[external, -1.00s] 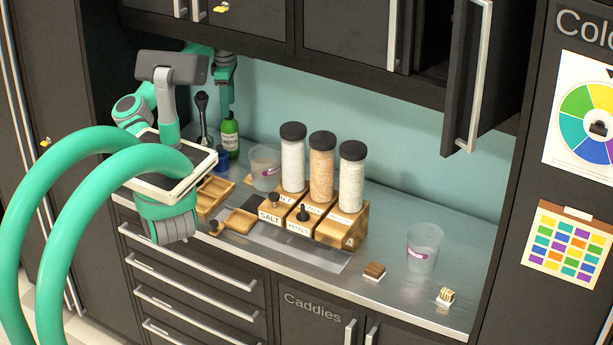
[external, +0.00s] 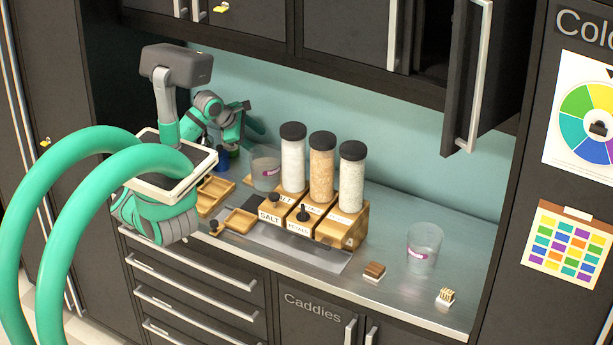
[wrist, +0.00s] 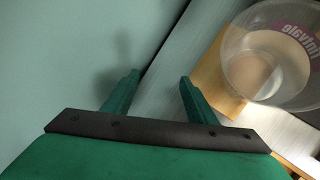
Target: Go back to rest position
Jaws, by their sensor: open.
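My gripper (wrist: 155,95) shows in the wrist view with its two green fingers apart and nothing between them. In the external view my arm is folded over the left end of the counter, and the gripper end (external: 250,118) is near the back wall, partly hidden by my own links. In the wrist view the fingers are in front of the teal wall and the counter, left of a clear cup (wrist: 270,60).
Wooden trays (external: 240,221) lie at the counter's left. Another clear cup (external: 424,250) stands at the right. An upper cabinet door (external: 466,80) hangs open.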

